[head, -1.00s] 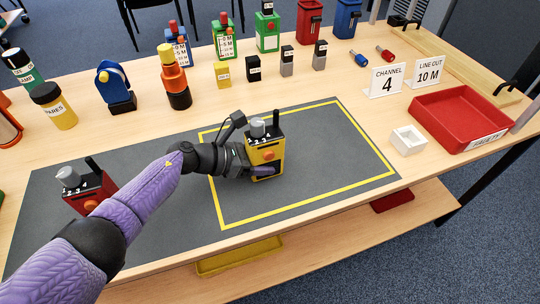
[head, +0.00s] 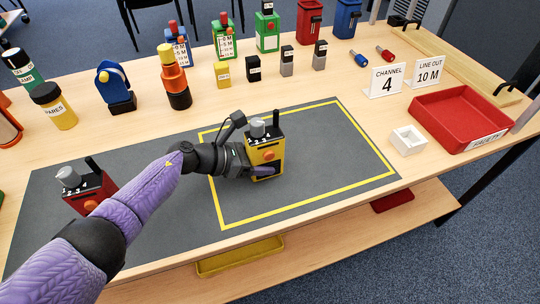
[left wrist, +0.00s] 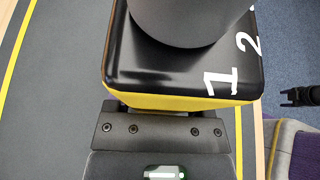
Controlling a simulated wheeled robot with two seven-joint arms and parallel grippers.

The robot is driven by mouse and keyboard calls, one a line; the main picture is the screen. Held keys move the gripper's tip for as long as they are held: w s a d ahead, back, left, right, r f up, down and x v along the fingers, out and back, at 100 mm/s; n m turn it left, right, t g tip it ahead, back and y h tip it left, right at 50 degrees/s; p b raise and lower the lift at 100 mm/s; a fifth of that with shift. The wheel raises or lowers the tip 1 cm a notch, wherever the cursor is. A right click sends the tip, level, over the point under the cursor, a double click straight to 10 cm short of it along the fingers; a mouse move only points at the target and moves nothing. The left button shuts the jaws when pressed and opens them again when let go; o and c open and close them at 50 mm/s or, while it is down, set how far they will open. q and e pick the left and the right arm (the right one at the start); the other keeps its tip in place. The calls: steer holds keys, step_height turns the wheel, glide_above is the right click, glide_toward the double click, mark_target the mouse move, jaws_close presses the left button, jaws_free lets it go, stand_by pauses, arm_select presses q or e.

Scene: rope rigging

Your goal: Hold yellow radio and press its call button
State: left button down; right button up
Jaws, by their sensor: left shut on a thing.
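The yellow radio (head: 266,150) stands upright on the grey mat, inside the yellow outline. It has a black top with a grey knob, a short antenna, white numerals and an orange-red button on its front. My left gripper (head: 252,164) reaches it from the left and is shut on its body. In the left wrist view the black top (left wrist: 150,65) of the radio fills the upper middle, and its front face is hidden. A dark shape at the right edge of that view may be my right gripper (left wrist: 300,97); its jaws are too small to read.
A red radio (head: 90,188) stands on the mat at left, partly behind my left arm. A red tray (head: 462,148) and small white box (head: 408,140) are at right.

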steer(key=shift+s+a, duration=0.25)
steer(key=shift+s, duration=0.05)
steer(key=c, duration=0.4)
steer(key=shift+a, duration=0.15)
jaws_close()
steer(key=shift+w, duration=0.1)
steer(key=shift+w, duration=0.1)
steer(key=shift+w+d, duration=0.35)
steer(key=shift+d, duration=0.15)
steer(key=shift+s, duration=0.1)
steer(key=shift+s+a, duration=0.45)
steer(key=shift+a, duration=0.05)
